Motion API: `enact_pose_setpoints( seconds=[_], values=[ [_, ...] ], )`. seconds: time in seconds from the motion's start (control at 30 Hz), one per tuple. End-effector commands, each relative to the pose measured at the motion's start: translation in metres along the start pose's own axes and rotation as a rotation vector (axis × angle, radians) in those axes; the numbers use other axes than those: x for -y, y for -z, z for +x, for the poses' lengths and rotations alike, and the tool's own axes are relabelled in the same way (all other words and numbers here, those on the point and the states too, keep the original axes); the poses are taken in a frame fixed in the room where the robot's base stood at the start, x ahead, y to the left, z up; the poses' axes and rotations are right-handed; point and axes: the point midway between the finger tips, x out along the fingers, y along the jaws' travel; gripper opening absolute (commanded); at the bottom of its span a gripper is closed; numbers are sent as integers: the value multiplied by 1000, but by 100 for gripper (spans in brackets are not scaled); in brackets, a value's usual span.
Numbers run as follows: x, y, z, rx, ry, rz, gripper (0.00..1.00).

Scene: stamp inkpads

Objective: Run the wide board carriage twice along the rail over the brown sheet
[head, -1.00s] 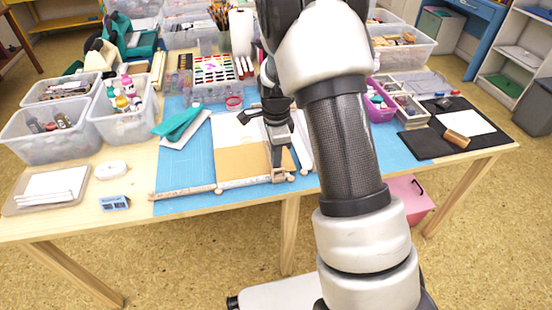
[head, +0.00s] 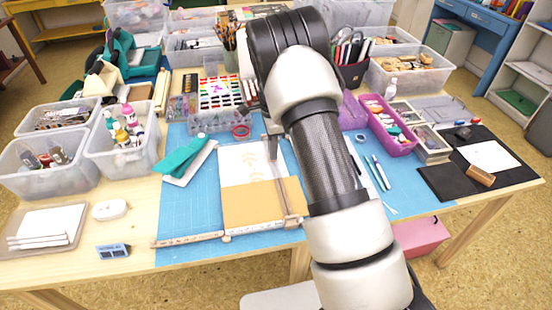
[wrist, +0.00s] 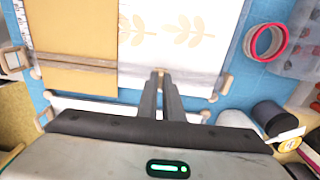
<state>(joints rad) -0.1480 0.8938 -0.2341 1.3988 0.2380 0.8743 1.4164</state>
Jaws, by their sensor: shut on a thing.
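The brown sheet (head: 255,212) lies flat on the blue mat, below a white sheet with a leaf print (head: 240,170). The wide board carriage (head: 285,195) lies as a narrow strip across the right side of the sheets, front to back. In the wrist view, its strip (wrist: 75,62) crosses the brown sheet (wrist: 70,30) and white sheet. My gripper (wrist: 160,80) is shut on the carriage near its middle. My arm hides most of the gripper in the head view.
A teal-topped item (head: 185,155) lies left of the sheets, and a red tape ring (head: 241,131) lies behind them. Pens (head: 377,170) lie on the mat to the right. A paint box (head: 222,98) and several clear bins stand behind. The mat left of the brown sheet is clear.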

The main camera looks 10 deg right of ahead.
Motion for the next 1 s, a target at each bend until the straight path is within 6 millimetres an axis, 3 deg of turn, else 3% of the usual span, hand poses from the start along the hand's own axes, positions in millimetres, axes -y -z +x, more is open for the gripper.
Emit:
enact_pose_setpoints(
  seconds=[0.2,0.43,0.67,1.0],
  values=[
    [41,0,1,-1,2,-1,0],
    [68,1,1,-1,1,0,0],
    [80,0,0,0,0,-1,0],
    [82,0,0,0,0,0,0]
  ],
)
